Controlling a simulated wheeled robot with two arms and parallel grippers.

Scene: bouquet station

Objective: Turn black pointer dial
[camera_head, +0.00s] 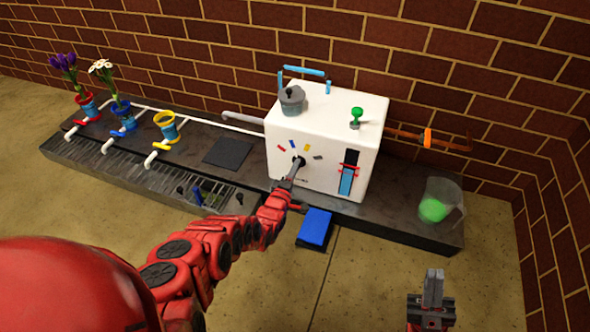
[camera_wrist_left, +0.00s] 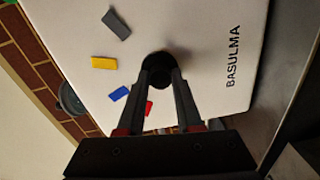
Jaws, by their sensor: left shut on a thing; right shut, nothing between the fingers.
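The black pointer dial (camera_wrist_left: 157,64) is on the front face of a white box (camera_head: 330,115), which carries the lettering BASULMA. Red, blue, yellow and grey marks are set around the dial. My left gripper (camera_head: 297,164) reaches the box front and is shut on the dial; in the left wrist view its two fingers (camera_wrist_left: 165,78) meet at the dial. The fingers and the viewing angle hide which mark the pointer faces. My right gripper (camera_head: 433,275) is shut and empty, low at the right of the head view, well away from the box.
A grey kettle-like pot (camera_head: 291,99) and a green knob (camera_head: 355,117) are on the box top. A blue pad (camera_head: 315,228) juts out below the box. A clear jug (camera_head: 440,203) with green contents stands right. Flower cups (camera_head: 122,117) stand at left.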

